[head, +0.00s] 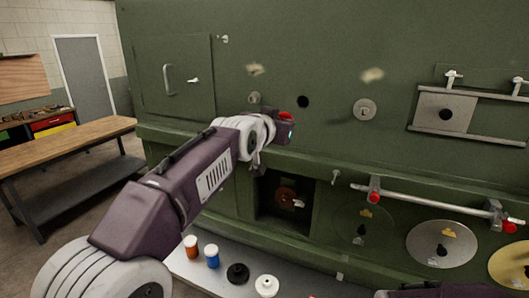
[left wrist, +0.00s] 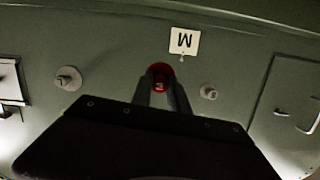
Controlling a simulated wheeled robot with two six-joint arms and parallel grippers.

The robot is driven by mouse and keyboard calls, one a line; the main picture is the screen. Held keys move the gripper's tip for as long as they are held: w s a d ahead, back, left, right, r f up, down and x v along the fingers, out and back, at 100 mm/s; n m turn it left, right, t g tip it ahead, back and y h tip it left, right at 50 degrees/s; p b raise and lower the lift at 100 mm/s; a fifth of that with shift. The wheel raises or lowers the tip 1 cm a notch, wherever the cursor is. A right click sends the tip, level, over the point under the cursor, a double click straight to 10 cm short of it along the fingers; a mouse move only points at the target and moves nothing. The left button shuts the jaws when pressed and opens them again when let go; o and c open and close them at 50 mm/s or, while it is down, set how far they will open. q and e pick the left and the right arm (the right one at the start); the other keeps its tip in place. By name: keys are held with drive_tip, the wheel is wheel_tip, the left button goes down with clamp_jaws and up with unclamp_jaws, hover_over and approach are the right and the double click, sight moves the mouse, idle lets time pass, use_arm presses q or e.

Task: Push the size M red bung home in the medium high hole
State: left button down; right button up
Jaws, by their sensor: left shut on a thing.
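The red bung (head: 287,116) is in my left gripper (head: 290,130), in front of the green fuselage panel. In the left wrist view the red bung (left wrist: 160,70) shows between the tips of my left gripper (left wrist: 160,82), which is shut on it. The dark round hole (head: 303,101) is open in the head view, just up and right of the bung, with no bung in it. The left wrist view does not show the hole; the bung and fingers hide that spot. My right gripper is not in view.
Round fittings sit on either side of the hole: a small one (head: 254,98) and a larger one (head: 363,110). A ledge (head: 330,165) and a railed plate (head: 445,112) stick out. Orange (head: 190,245), blue (head: 212,256), black (head: 237,273) and white (head: 266,285) pieces stand below.

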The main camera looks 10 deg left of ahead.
use_arm(q)
drive_tip(key=d+r+t, duration=0.1)
drive_tip(key=s+d+r+t+h, duration=0.1)
drive_tip(key=r, duration=0.1)
drive_tip(key=shift+s+m+p, duration=0.2)
drive_tip(key=shift+m+p, duration=0.1)
drive_tip(key=shift+p, duration=0.05)
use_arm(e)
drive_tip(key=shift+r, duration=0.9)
use_arm(q)
drive_tip(key=shift+w, duration=0.1)
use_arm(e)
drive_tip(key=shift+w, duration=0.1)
use_arm(q)
drive_tip(key=p+x, duration=0.2)
drive_tip(key=x, duration=0.2)
drive_tip(key=shift+w+d, duration=0.2)
drive_tip(key=shift+w, duration=0.15)
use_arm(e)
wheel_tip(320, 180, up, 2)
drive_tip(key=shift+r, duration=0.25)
